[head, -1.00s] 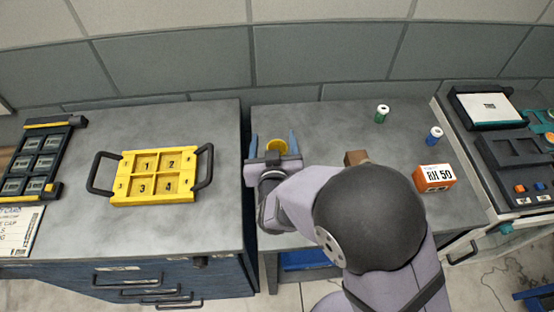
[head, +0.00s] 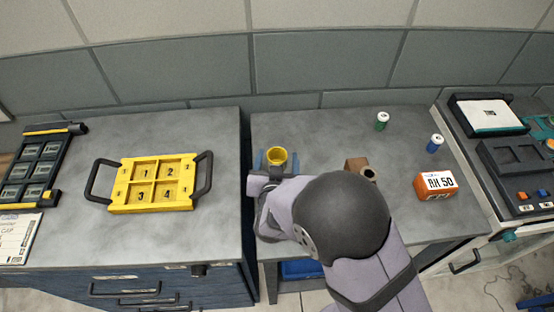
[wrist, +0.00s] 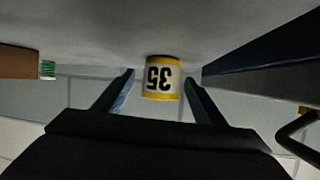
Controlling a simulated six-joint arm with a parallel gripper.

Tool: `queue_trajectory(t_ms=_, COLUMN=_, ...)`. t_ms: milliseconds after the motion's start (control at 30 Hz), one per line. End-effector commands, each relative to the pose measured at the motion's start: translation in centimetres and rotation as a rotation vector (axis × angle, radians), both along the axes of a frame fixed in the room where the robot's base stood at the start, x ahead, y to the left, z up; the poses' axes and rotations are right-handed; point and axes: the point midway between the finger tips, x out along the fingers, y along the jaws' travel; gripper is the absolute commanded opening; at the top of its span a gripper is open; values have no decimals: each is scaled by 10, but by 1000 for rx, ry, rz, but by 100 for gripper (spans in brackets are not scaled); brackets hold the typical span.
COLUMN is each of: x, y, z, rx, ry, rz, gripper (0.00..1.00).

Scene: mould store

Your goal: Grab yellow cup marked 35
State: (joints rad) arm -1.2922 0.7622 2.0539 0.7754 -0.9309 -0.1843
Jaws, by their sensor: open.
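The yellow cup (head: 277,157) stands upright near the left edge of the middle table in the head view. In the wrist view the cup (wrist: 161,79) appears upside down, with a white band reading 35 between yellow edges. My gripper (head: 276,163) is open, with one blue finger on each side of the cup. In the wrist view my gripper (wrist: 158,88) shows a gap between each finger and the cup. My wrist hides the table just in front of the cup.
A brown block with a hole (head: 361,168) stands right of my gripper. Farther right are a green spool (head: 382,122), a blue spool (head: 434,144) and an orange RH 50 box (head: 436,186). A yellow numbered tray (head: 124,197) lies on the left cabinet, across a narrow gap.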

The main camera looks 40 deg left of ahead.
Motion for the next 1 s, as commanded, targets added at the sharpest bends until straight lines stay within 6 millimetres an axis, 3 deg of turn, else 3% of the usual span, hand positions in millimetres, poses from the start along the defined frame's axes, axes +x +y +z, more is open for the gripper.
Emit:
queue_trajectory(t_ms=300, x=25, y=21, z=-9, rx=-1, ry=0, rz=-2, gripper=64)
queue_trajectory(t_ms=667, x=30, y=25, z=-12, rx=0, ry=-1, rz=0, gripper=64)
queue_trajectory(t_ms=867, x=29, y=25, z=-12, rx=0, ry=-1, rz=0, gripper=20)
queue_trajectory(t_ms=1000, x=29, y=25, z=-12, rx=1, ry=-1, rz=0, gripper=20)
